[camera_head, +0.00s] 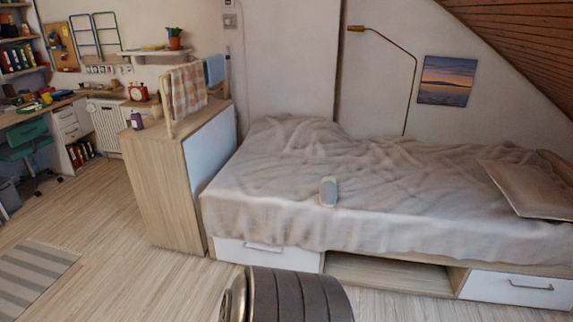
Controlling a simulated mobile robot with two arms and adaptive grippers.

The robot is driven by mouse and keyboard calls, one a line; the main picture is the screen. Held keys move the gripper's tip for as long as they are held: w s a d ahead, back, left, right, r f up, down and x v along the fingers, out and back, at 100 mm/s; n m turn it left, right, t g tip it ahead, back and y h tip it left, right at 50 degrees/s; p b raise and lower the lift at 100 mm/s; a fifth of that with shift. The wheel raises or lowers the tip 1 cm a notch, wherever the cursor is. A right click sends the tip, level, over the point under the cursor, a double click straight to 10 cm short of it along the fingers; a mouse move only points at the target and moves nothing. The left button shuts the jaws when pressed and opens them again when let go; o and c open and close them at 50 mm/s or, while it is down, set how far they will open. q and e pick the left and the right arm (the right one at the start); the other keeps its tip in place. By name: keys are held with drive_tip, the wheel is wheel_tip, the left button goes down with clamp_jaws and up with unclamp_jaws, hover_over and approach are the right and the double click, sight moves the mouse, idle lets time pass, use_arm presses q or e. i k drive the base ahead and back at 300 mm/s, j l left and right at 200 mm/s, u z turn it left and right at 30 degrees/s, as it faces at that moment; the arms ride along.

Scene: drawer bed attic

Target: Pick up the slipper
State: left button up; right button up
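A small pale grey slipper (328,192) lies on the bed's crumpled beige cover (265,190), close to the front edge of the mattress. Its long side points roughly toward me. Nothing touches it except the cover. A dark grey banded rounded part with a brass-coloured rim stands at the bottom middle, in front of the bed; it looks like a part of my own body. Neither of my grippers shows in the head view.
The bed has a white drawer (268,254) at the left, an open compartment (390,274) in the middle and another white drawer (510,289) at the right. A wooden cabinet (158,190) stands at the bed's left end. A striped rug (32,280) lies on open floor at the left.

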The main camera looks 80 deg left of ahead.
sight(328, 192)
drive_tip(key=u, duration=0.45)
drive_tip(key=j+u, duration=0.1)
drive_tip(key=u, duration=1.35)
drive_tip(key=i+u, duration=0.1)
drive_tip(key=u, duration=0.35)
